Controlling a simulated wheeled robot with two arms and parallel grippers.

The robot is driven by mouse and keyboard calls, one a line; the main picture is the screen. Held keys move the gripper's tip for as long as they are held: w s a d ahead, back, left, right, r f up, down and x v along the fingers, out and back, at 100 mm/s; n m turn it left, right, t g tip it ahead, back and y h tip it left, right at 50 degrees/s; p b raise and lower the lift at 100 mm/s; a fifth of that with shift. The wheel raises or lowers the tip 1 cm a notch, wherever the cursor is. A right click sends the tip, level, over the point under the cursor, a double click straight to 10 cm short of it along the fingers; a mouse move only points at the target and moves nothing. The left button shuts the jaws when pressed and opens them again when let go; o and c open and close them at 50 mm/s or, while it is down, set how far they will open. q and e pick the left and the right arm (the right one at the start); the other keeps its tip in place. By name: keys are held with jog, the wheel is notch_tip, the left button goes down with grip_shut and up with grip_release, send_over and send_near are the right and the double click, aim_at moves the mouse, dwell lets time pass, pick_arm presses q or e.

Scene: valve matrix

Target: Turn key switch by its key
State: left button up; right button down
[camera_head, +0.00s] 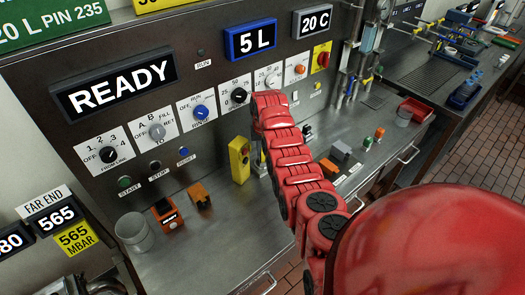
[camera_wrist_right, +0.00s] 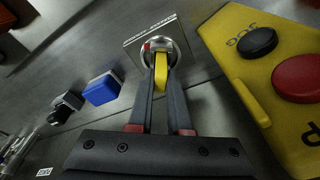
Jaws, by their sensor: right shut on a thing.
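The key switch (camera_wrist_right: 160,54) shows in the right wrist view as a round metal collar on a square light plate, with a small red mark at its left side. Its yellow key (camera_wrist_right: 162,70) stands out of the collar. My right gripper (camera_wrist_right: 161,88) is shut on the key, with one dark finger on each side of it. In the head view my red right arm reaches to the steel panel and hides the key switch, the key and most of the gripper. My left gripper is not in view.
A yellow box (camera_wrist_right: 285,75) with black and red buttons stands close beside the right gripper; it also shows in the head view (camera_head: 239,160). Blue block (camera_wrist_right: 102,88) and dark blocks lie on the other side. Knobs and a READY display (camera_head: 117,83) fill the panel.

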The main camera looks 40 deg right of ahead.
jog(key=m+b, duration=0.2)
jog(key=m, duration=0.1)
jog(key=shift+f, duration=0.15)
jog(key=shift+m+h+b, duration=0.3)
jog(key=shift+m+b, duration=0.1)
jog(key=shift+m, duration=0.1)
jog(key=shift+m+g+b, duration=0.3)
jog(key=shift+m+b, duration=0.3)
jog(key=shift+b, duration=0.3)
jog(key=shift+m+b, duration=1.5)
jog(key=shift+b, duration=0.2)
jog(key=c, duration=0.8)
grip_release()
